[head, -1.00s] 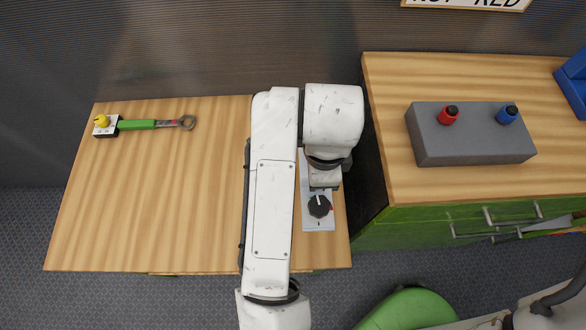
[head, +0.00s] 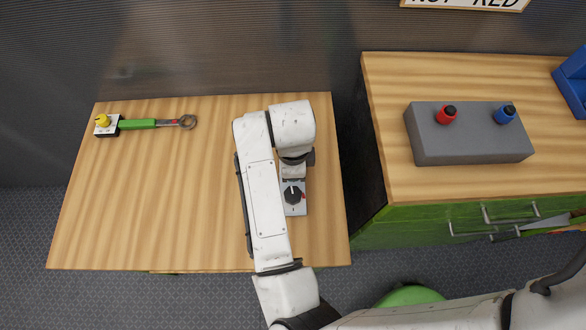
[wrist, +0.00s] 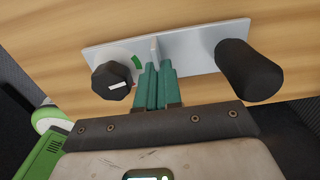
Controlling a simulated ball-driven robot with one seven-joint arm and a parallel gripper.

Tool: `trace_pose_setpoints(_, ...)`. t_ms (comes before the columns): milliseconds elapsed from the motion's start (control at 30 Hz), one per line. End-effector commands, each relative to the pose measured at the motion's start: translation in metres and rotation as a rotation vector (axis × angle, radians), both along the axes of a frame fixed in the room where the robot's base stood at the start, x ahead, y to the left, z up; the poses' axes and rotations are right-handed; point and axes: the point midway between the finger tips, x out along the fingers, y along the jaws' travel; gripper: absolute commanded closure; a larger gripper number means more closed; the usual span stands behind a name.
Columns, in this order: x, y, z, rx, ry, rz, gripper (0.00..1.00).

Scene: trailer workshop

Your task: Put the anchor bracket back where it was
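The anchor bracket appears to be the light grey plate (head: 300,208) with a black knob. In the wrist view the plate (wrist: 200,42) also carries a thin upright tab and a black cylinder. My gripper (wrist: 157,68) has its teal fingertips close together at the tab and seems to pinch it. In the head view my arm covers the fingers and the plate's far part. The plate is over the right part of the left wooden table (head: 190,225). I cannot tell whether it touches the tabletop.
A green-handled wrench (head: 137,124) lies at the left table's far left, against a small block with a yellow knob (head: 102,120). A dark gap separates this table from the right bench (head: 375,75), which holds a grey box (head: 460,150) with red and blue knobs. The table's middle is clear.

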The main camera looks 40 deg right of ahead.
Motion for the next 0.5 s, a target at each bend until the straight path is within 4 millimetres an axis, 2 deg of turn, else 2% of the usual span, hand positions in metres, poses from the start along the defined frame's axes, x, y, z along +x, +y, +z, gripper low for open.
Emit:
trace_pose_setpoints(300,0.0003,0.0003,-0.0035,0.0,-0.001,0.0,1.0)
trace_pose_setpoints(333,0.0,0.0002,-0.0025,0.001,-0.001,0.0,0.92)
trace_pose_setpoints(500,0.0001,0.0001,-0.0022,0.001,-0.001,0.0,0.76)
